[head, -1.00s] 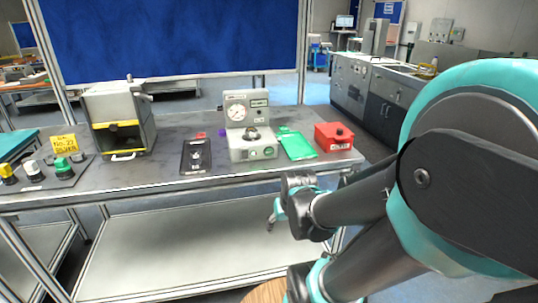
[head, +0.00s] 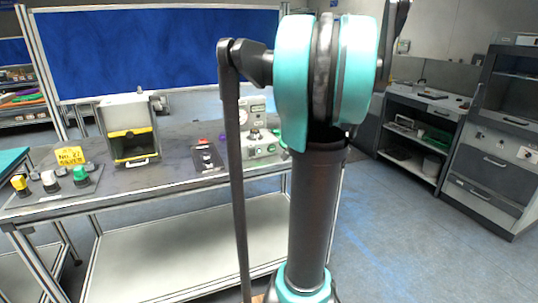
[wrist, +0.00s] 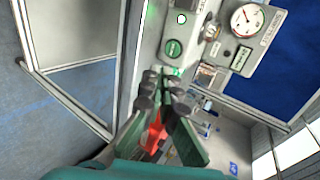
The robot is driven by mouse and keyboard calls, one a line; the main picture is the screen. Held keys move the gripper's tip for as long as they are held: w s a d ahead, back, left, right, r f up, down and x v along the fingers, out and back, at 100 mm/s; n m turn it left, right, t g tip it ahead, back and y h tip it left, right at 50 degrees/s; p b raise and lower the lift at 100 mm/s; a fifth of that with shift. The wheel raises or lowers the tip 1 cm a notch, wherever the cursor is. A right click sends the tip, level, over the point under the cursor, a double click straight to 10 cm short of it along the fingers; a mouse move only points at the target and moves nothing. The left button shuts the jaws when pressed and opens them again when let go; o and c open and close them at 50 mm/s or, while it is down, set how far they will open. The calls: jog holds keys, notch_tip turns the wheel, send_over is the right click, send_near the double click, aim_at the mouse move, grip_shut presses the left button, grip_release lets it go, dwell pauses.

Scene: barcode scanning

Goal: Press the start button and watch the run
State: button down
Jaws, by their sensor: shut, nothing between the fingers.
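The grey test machine (head: 256,122) stands on the bench, its right side hidden by my arm in the head view. It shows at close range in the wrist view (wrist: 205,60), turned on its side, with a round dial gauge (wrist: 247,20). A round green button (wrist: 172,48) is on its front panel, with a smaller green round part (wrist: 181,18) near it. My gripper (wrist: 164,76) is shut and empty. Its tips appear close to the panel near the green button; I cannot tell whether they touch anything. My gripper is hidden in the head view.
A black switch plate (head: 207,158) lies left of the machine. Red shows between my fingers (wrist: 155,132).

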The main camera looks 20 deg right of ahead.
jog(key=shift+d, duration=0.1)
dwell(0.3)
send_near(272, 150)
jog(key=x, duration=0.5)
jog(key=shift+s+d+f, duration=0.1)
jog(key=shift+s+f, duration=0.15)
jog(key=shift+f, duration=0.15)
jog(key=shift+w, duration=0.8)
